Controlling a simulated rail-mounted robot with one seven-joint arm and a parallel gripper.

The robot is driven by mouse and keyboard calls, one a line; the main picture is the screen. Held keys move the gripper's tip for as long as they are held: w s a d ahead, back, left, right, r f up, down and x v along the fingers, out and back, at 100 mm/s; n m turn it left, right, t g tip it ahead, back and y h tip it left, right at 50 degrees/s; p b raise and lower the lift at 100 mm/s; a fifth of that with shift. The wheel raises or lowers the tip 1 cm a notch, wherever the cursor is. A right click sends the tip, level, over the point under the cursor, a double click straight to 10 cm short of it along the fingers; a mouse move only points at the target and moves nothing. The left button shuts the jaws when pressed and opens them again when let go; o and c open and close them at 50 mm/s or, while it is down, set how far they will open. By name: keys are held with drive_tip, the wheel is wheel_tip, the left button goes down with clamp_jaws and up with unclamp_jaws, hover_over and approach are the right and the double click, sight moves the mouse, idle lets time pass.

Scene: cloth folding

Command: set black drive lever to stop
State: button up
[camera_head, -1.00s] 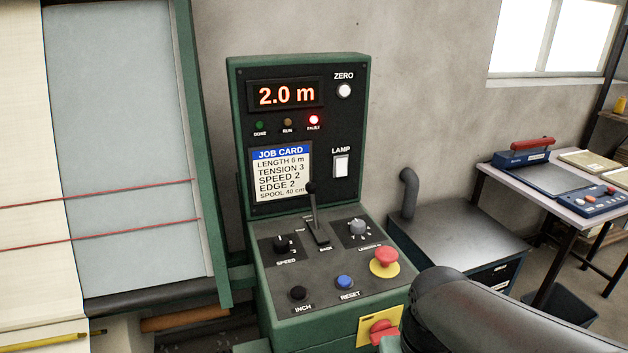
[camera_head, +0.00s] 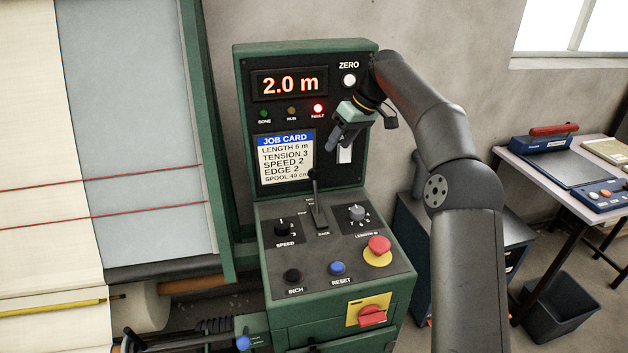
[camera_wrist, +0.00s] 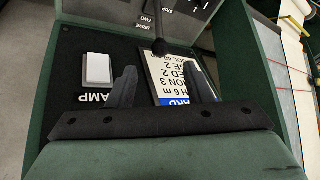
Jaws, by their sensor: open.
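The black drive lever (camera_head: 315,198) stands up from a slot in the sloped panel of the green console, its round knob level with the job card's lower edge. Its exact position against the slot labels is too small to tell. A BACK label shows at the slot's near end. In the wrist view the lever (camera_wrist: 158,24) points toward me, its knob just beyond and between my fingers. My gripper (camera_head: 338,138) is open and empty, in front of the upright panel, above and slightly right of the knob. It also shows in the wrist view (camera_wrist: 160,78), its fingers apart and not touching the lever.
The speed knob (camera_head: 282,228) and length knob (camera_head: 357,213) flank the lever. The inch button (camera_head: 293,275), reset button (camera_head: 337,268) and red emergency button (camera_head: 379,245) lie nearer. The lamp switch (camera_head: 345,154) is beside my gripper. The red fault light (camera_head: 318,108) is lit.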

sight(316, 179)
drive_tip(key=p+x, duration=0.1)
drive_tip(key=x, duration=1.6)
drive_tip(key=shift+w+a+f+p, duration=0.1)
drive_tip(key=shift+f+p, duration=0.05)
drive_tip(key=shift+p, duration=0.15)
drive_tip(key=shift+c, duration=0.4)
